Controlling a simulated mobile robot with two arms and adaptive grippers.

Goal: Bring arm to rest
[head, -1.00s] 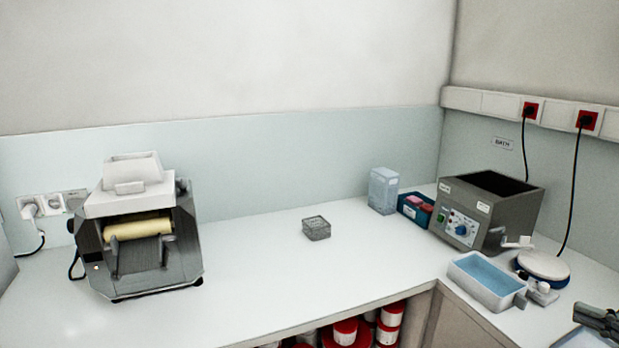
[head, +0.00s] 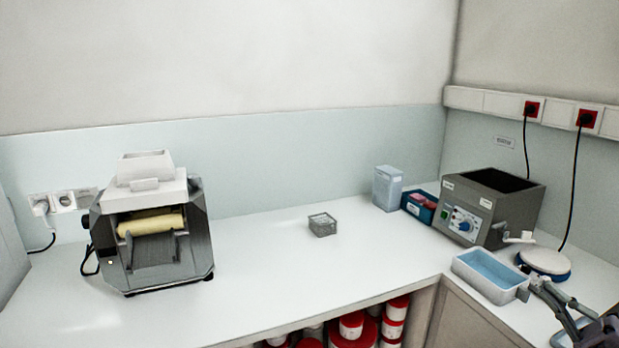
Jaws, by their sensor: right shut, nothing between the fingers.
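My right gripper (head: 538,287) is at the lower right, shut and empty. It is over the side counter, in front of the right end of a white tray (head: 484,287) with a blue inside. In the picture it overlaps the tray's corner; I cannot tell whether they touch. My left gripper is not in view.
A grey box-shaped device (head: 490,210) with a blue dial and a round white-and-blue plate (head: 543,264) stand behind the tray. A roller mill (head: 150,235) stands at left, a small wire basket (head: 322,225) mid-counter. A clear container (head: 387,188) and blue box (head: 419,206) stand at the back. The front counter is mostly clear.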

